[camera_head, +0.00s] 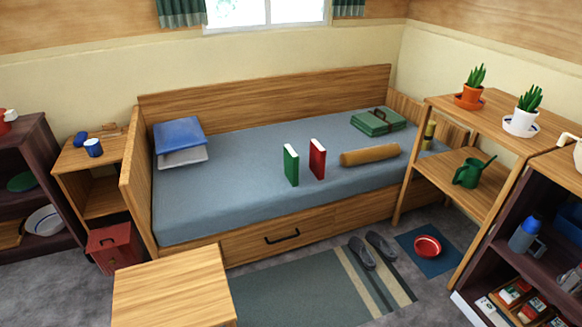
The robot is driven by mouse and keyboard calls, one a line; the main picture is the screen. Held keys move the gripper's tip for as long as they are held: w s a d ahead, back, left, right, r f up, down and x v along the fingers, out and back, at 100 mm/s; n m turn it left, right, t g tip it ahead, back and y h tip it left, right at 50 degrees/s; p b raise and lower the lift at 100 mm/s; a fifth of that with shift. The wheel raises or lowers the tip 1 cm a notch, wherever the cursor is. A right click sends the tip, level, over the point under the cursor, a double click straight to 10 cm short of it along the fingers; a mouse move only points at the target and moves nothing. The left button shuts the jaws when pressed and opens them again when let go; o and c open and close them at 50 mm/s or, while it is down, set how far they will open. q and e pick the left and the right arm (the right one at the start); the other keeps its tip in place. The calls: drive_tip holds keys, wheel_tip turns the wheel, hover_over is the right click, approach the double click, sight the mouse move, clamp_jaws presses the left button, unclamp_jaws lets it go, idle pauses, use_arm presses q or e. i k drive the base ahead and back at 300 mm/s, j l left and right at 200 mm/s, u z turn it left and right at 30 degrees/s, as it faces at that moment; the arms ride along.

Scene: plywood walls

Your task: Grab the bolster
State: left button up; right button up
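The bolster (370,155) is a mustard-brown roll. It lies on the blue-grey mattress (235,205) of the wooden bed, right of the middle and near the front edge. A red book (317,158) stands upright just left of it, and a green book (291,165) stands farther left. Neither of my grippers is in the head view.
A wooden table (172,287) stands before the bed at the lower left. A plant shelf (455,185) stands close to the bed's right end. Slippers (371,251) and a red bowl (427,246) are on the floor. The striped rug (290,290) is otherwise clear.

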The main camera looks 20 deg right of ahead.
sight(390, 150)
drive_tip(key=z, duration=1.25)
drive_tip(key=i+l+z, duration=0.1)
drive_tip(key=i+l, duration=0.15)
drive_tip(key=i, duration=0.2)
drive_tip(key=i+l, duration=0.15)
drive_tip(key=i, duration=0.3)
drive_tip(key=l+z, duration=0.05)
